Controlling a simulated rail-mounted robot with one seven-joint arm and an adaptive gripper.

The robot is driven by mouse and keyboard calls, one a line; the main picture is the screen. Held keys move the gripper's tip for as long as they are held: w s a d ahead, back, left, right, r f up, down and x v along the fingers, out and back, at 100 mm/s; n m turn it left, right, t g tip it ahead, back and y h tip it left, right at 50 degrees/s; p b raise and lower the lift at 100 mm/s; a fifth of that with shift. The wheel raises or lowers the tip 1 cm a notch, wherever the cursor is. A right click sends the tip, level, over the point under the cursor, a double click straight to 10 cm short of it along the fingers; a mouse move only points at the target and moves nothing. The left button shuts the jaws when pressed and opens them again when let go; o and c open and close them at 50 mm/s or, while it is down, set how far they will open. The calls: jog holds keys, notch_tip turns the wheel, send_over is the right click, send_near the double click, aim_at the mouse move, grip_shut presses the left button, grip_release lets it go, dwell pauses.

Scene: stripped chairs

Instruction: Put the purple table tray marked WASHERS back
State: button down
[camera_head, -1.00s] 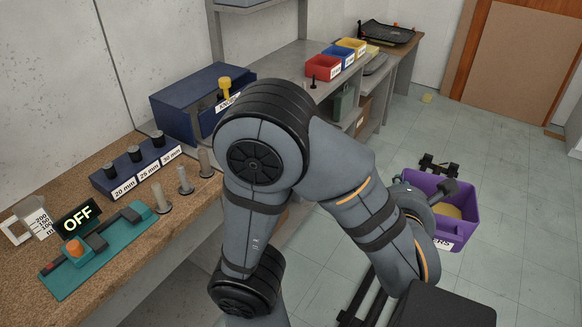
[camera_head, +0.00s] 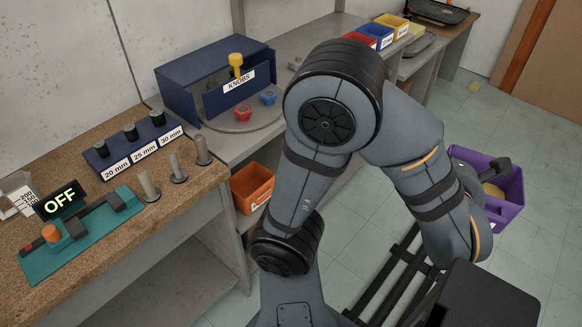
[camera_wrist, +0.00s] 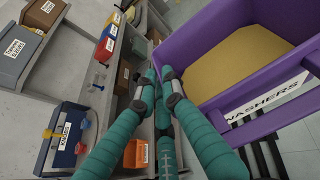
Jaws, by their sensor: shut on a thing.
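The purple tray (camera_head: 511,208) is at the right of the head view, raised over the floor beside my arm. In the wrist view the tray (camera_wrist: 184,43) fills the upper right, with its WASHERS label (camera_wrist: 266,95) on the near wall and a flat tan-yellow surface inside. My gripper (camera_wrist: 158,80) has teal fingers, shut at the tray's left edge; the exact grip spot is partly hidden by the fingertips. In the head view my arm hides most of the gripper and the tray's left side.
A blue KNOBS box (camera_head: 213,88) stands on the grey bench with red and blue knobs before it. An orange bin (camera_head: 253,187) sits on a lower shelf. Red, blue and yellow bins (camera_head: 391,26) stand farther back.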

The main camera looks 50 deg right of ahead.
jog(key=w+d+f+n+t+y+b, duration=0.2)
jog(key=w+d+f+n+t+b, duration=0.2)
jog(key=w+d+f+b, duration=0.45)
jog(key=w+d+f+n+t+y+b, duration=0.3)
jog(key=w+d+f+n+t+b, duration=0.15)
jog(key=w+f+b, duration=0.4)
jog(key=w+f+n+y+b, duration=0.2)
jog(key=w+f+b, duration=0.2)
jog(key=w+f, duration=0.4)
jog(key=w+f+n+t+y+b, duration=0.1)
jog(key=w+f+b, duration=0.4)
jog(key=w, duration=1.3)
jog(key=w+f+n+t+y+b, duration=0.1)
jog(key=w+f+n+y+b, duration=0.2)
jog(key=w+f, duration=0.9)
jog(key=shift+w+a+f+y+b, duration=0.25)
jog(key=shift+w+y+b, duration=0.15)
jog(key=shift+w+b, duration=0.4)
jog(key=c, duration=2.4)
grip_release()
jog(key=shift+s+f+n, duration=0.2)
jog(key=shift+s+n, duration=0.05)
jog(key=o, duration=0.4)
jog(key=shift+o, duration=0.5)
